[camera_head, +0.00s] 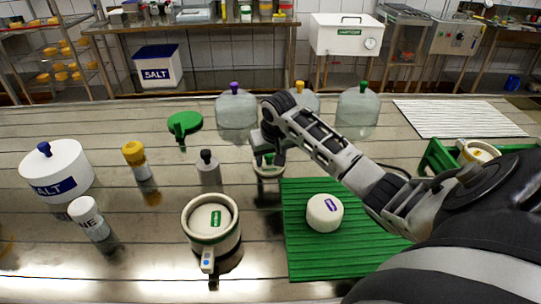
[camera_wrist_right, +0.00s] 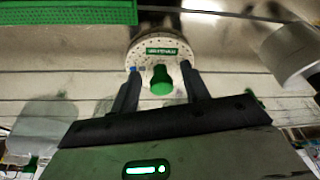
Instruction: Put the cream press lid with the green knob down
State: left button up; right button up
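The cream press lid (camera_head: 268,171) with a green knob and green label is near the tabletop at mid-table, under my right gripper (camera_head: 271,152). In the right wrist view the speckled cream lid (camera_wrist_right: 140,52) shows its green label and green knob (camera_wrist_right: 161,80). The fingers of my right gripper (camera_wrist_right: 161,75) stand on either side of the knob, with a visible gap on each side, so it looks open. The lid seems to rest on the table, but its underside is hidden. My left gripper is not in view.
A cream mould (camera_head: 193,238) with a handle stands in front. A green ribbed mat (camera_head: 300,262) bears a cream cheese (camera_head: 325,212). A dark-capped bottle (camera_head: 208,174) stands left of the lid; glass jars (camera_head: 237,116) stand behind.

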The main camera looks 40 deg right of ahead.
jog(key=v, duration=1.2)
jog(key=shift+r, duration=0.2)
